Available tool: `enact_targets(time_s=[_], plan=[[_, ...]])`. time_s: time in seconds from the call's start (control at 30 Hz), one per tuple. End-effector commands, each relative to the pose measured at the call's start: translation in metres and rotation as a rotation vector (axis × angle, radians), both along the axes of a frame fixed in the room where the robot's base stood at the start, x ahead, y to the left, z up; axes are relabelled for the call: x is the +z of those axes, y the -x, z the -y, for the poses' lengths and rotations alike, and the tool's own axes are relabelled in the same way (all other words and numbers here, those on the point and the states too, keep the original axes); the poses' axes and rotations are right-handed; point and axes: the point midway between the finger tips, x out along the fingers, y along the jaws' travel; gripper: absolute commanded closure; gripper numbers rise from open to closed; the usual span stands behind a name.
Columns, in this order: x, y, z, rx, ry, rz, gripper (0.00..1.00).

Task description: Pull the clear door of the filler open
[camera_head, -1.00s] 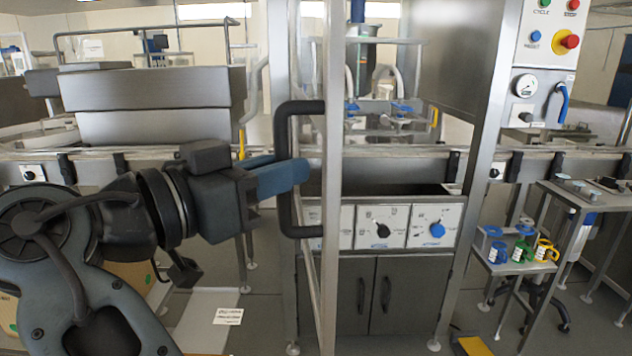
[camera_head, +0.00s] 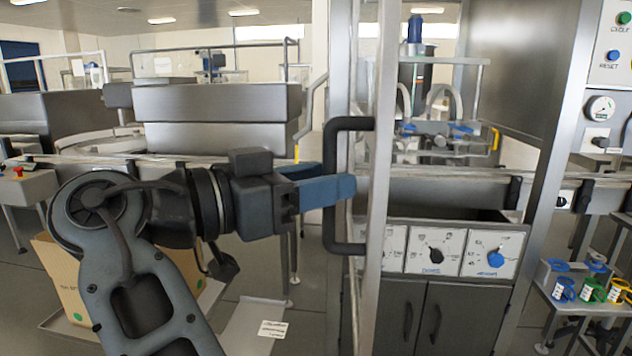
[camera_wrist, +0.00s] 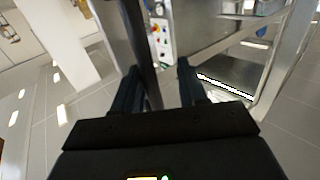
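The clear door (camera_head: 379,150) of the filler is seen nearly edge-on in the head view, as a narrow upright metal frame. Its clear pane is hard to make out. A black bow-shaped handle (camera_head: 331,228) sticks out to the left of the frame. My gripper (camera_head: 340,188) is at the handle's middle, its blue-grey finger crossing in front of the upright bar. In the wrist view my gripper's fingers (camera_wrist: 158,80) are apart. A dark upright bar, apparently the handle (camera_wrist: 140,40), runs between them, near the left finger, with a gap to the right finger.
The filler's control panel (camera_head: 437,250) with knobs and its grey cabinet doors (camera_head: 425,315) are right of the door. A conveyor runs behind. A small side table with coloured cups (camera_head: 590,290) stands at the right. A cardboard box (camera_head: 60,270) is low on the left.

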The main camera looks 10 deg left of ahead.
Motion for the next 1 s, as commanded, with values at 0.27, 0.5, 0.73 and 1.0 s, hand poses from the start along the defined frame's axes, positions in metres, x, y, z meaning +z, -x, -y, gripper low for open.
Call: enact_targets(time_s=[0.27,0.5,0.73,1.0], plan=[[0.0,0.001,-0.002,0.003,0.002,0.002,0.62],[0.0,0.002,-0.002,0.003,0.002,0.002,0.62],[-0.001,0.011,-0.012,0.006,0.002,0.002,0.62],[-0.002,0.04,-0.044,0.006,0.002,0.002,0.62]])
